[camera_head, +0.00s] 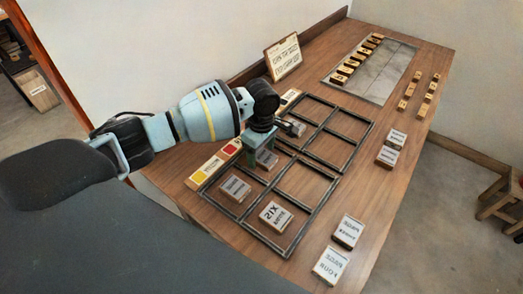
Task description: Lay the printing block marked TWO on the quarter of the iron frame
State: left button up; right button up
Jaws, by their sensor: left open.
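A dark iron frame (329,172) lies on the table, split into open cells by bars. One pale block with small lettering (235,189) and a block marked SIX (275,216) lie in its near cells. My left gripper (261,160) points down over the frame, beyond these two blocks. It is open, with its fingers low over a cell; the arm and gripper hide part of that area. I cannot read TWO on any block. My right gripper is not in view.
Loose lettered blocks lie right of the frame: one apparently marked FOUR (330,266), one behind it (348,232), and two farther back (391,147).

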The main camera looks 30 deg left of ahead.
aim_at(262, 155)
pick_arm(q)
jog(key=shift+r, duration=0.2)
notch_tip(262, 155, up, 12)
jog(key=p, duration=0.1)
jog(key=shift+p, duration=0.4)
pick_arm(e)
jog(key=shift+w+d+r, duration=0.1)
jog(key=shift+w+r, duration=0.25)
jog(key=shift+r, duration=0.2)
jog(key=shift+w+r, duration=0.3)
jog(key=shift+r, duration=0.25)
